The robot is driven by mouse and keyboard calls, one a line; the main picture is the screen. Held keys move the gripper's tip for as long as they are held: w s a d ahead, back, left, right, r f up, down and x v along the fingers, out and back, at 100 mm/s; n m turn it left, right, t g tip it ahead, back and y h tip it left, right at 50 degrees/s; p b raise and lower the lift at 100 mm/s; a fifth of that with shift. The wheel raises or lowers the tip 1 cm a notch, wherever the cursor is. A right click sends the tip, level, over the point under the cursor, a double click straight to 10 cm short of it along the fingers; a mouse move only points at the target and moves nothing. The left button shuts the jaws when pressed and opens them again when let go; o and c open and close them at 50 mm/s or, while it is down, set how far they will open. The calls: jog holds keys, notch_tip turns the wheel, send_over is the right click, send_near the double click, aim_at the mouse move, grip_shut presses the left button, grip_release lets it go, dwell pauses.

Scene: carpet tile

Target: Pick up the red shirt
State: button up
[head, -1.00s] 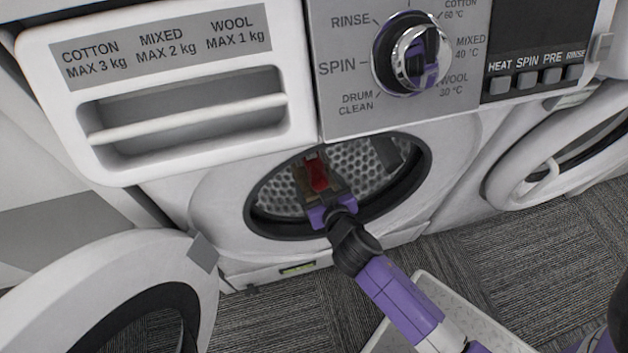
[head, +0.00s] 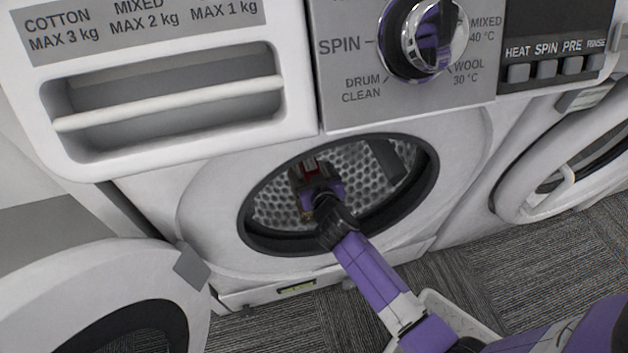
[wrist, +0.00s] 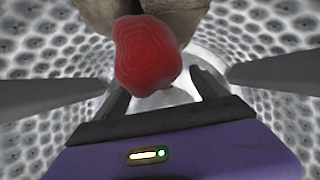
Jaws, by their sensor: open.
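The red shirt (wrist: 147,55) is a rounded red bundle in the washer drum. In the wrist view it lies ahead of my gripper, near the middle between the two fingers. My gripper (wrist: 160,85) is open, with a dark finger on each side and nothing held. In the head view my gripper (head: 310,178) is inside the drum opening, and only a small bit of the red shirt (head: 309,169) shows beyond it. The rest of the shirt is hidden there by the gripper.
A brownish cloth (wrist: 115,15) lies behind the red shirt in the drum. The dark rim (head: 432,180) of the opening surrounds my arm. The washer's open door (head: 60,290) stands at the left. A light basket (head: 450,310) is on the carpet below.

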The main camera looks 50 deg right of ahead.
jog(key=shift+c, duration=0.4)
jog(key=c, duration=1.5)
jog(key=shift+w, duration=0.1)
